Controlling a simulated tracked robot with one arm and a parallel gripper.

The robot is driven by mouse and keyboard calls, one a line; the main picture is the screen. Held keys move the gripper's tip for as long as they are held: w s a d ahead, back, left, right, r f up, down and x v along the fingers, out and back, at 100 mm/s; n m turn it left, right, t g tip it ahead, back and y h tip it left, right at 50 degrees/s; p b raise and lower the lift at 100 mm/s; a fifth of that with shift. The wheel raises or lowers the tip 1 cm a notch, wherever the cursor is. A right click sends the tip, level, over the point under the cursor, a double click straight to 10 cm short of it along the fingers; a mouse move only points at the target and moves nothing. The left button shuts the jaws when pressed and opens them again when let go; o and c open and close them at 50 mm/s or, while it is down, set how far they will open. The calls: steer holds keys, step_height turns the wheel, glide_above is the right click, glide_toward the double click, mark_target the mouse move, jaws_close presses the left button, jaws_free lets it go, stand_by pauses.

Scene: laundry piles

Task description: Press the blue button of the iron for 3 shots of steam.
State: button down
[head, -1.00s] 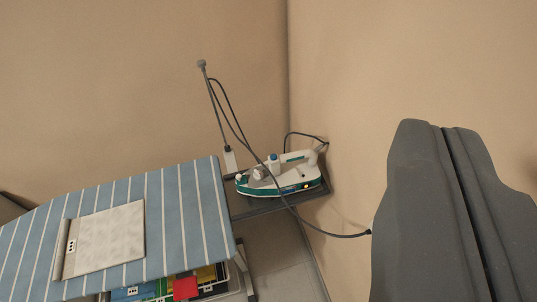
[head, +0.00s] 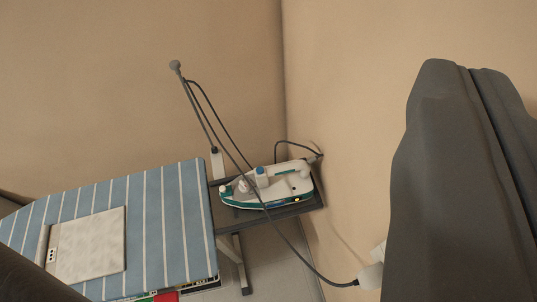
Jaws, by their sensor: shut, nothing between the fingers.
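A white and teal iron (head: 286,186) sits on the dark rest (head: 275,213) at the right end of the ironing board (head: 165,225). Its blue button (head: 261,170) stands up on top, toward the left part of the body. A small orange light shows on the iron's right side. My gripper (head: 463,66) is the large dark grey pair of fingers at the right of the head view. The fingers lie together with only a thin seam between them. They hold nothing and are apart from the iron, to its right in the picture.
A dark cord (head: 290,243) crosses in front of the iron to a plug (head: 371,276) at the right wall. A thin cord post (head: 195,106) rises behind the board. Beige walls (head: 230,60) meet behind the iron.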

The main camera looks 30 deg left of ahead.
steer(key=shift+s+r, duration=0.1)
steer(key=shift+s, duration=0.05)
steer(key=shift+a, duration=0.1)
steer(key=w+a+f+n+g+y+p, duration=0.2)
steer(key=w+a+f+p, duration=0.1)
steer(key=w+f, duration=0.45)
steer(key=w+a+f+n+g+y+p, duration=0.1)
steer(key=w+a+f+g+p, duration=0.1)
steer(key=w+f, duration=0.55)
steer(key=a+f+n+g+p, duration=0.1)
steer(key=a+f, duration=0.2)
steer(key=f, duration=0.4)
steer(key=a+f+n+g+y+p, duration=0.1)
steer(key=a+f+p, duration=0.1)
steer(key=f, duration=0.6)
steer(key=a+f+n+g+y+p, duration=0.1)
steer(key=a+f+g, duration=0.1)
steer(key=a+f, duration=0.3)
step_height(320, 180, down, 2)
steer(key=shift+f+n+p, duration=0.2)
steer(key=shift+n+p, duration=0.15)
steer(key=shift+n, duration=0.05)
steer(key=shift+f, duration=0.1)
